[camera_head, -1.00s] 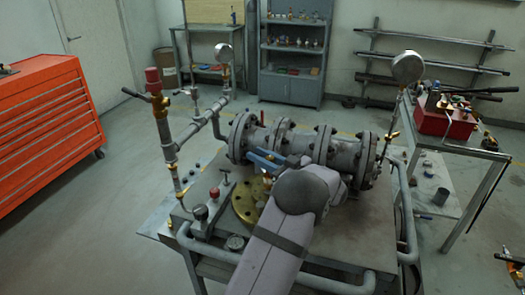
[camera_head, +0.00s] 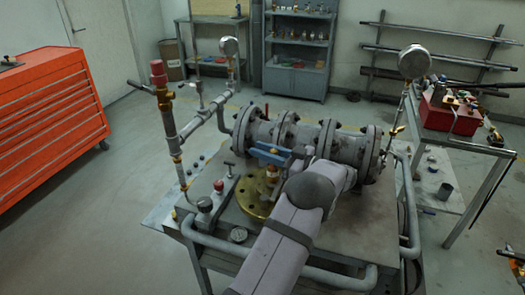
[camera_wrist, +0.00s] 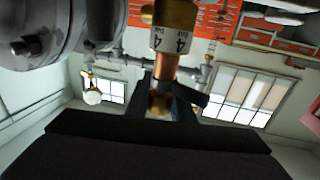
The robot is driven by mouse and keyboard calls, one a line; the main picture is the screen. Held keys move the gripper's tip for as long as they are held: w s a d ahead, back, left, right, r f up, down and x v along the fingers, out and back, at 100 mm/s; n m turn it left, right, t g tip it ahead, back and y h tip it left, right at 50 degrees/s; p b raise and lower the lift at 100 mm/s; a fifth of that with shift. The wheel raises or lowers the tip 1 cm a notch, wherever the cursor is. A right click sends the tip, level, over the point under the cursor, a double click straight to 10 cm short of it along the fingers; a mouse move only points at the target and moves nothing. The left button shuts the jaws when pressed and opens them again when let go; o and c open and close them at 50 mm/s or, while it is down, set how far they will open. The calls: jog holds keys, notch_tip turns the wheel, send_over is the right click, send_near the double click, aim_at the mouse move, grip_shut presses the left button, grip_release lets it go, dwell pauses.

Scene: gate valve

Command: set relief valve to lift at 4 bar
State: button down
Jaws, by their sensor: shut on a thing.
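In the wrist view, a brass fitting (camera_wrist: 175,14) carries a white band (camera_wrist: 170,41) marked with the figure 4. A copper-coloured stem (camera_wrist: 165,66) runs from it to my gripper (camera_wrist: 168,97), whose dark fingers are shut around the stem's brass end. In the head view, my forearm hides most of my gripper. A small brass and reddish fitting (camera_head: 271,173) stands above a round brass flange (camera_head: 257,198), beside my wrist and below a blue bar (camera_head: 270,155). I cannot tell how the stem's far end is attached.
A flanged grey pipe valve (camera_head: 300,138) lies along the bench behind my arm. A red-capped upright fitting (camera_head: 157,73) stands at left; gauges (camera_head: 229,46) (camera_head: 414,62) rise at both ends. A grey rail (camera_head: 330,278) edges the bench. A red toolbox (camera_head: 450,115) is at right.

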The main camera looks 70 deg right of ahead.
jog(key=shift+r, duration=0.1)
dwell(0.7)
jog(key=c, duration=1.5)
grip_release()
jog(key=shift+c, duration=0.2)
jog(key=s+a+b, duration=0.1)
jog(key=s+b, duration=0.1)
jog(key=s, duration=0.5)
jog(key=shift+a, duration=0.15)
